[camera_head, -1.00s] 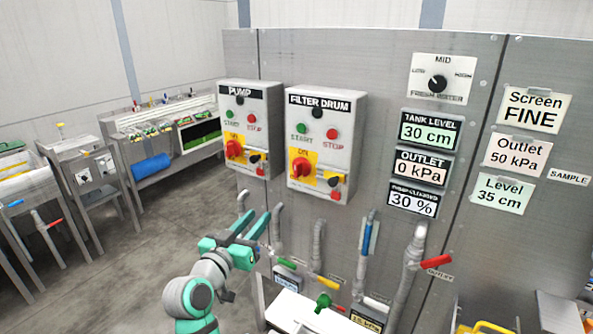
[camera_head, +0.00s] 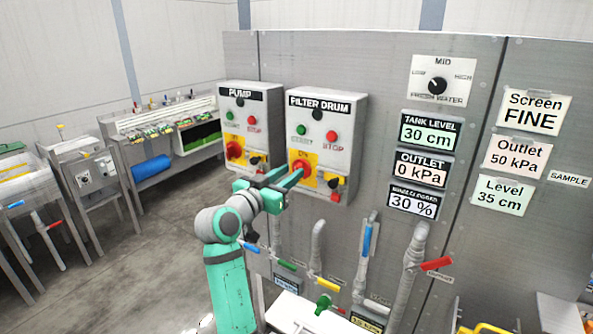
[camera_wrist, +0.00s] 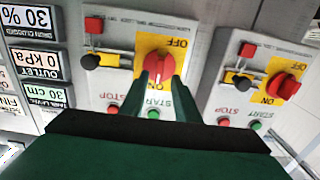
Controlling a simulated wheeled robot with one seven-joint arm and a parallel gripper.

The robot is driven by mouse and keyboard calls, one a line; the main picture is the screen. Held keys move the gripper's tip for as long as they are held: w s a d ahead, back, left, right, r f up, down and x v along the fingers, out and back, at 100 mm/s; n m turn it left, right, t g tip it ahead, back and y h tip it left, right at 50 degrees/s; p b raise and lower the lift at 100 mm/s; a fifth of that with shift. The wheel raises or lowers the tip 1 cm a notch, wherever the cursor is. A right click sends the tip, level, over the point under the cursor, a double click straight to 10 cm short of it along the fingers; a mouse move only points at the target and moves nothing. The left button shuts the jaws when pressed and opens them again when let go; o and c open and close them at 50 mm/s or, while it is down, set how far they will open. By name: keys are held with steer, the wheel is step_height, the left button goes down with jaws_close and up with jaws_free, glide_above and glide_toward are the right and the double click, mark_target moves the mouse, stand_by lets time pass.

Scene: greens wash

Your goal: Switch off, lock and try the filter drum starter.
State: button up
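The filter drum starter (camera_head: 340,112) is a grey box on the steel panel, with a green START button, a red STOP button and a red rotary handle (camera_head: 301,164) on a yellow plate. The handle also shows in the wrist view (camera_wrist: 155,68), upside down, with its mark toward ON. My gripper (camera_head: 292,177) is at this handle, its fingers apart on either side of it in the wrist view (camera_wrist: 160,82). I cannot tell whether they touch it. A black knob (camera_wrist: 90,62) on a bar and a red block (camera_wrist: 94,25) sit beside the handle.
The pump starter (camera_head: 247,107), with a similar red handle (camera_wrist: 284,86), stands close by on the left. Pipes and valves, one with a red lever (camera_head: 436,264), run below. Display plates (camera_head: 431,132) are to the right. Open floor (camera_head: 150,250) lies left.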

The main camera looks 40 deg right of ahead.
steer(key=shift+x, duration=1.1)
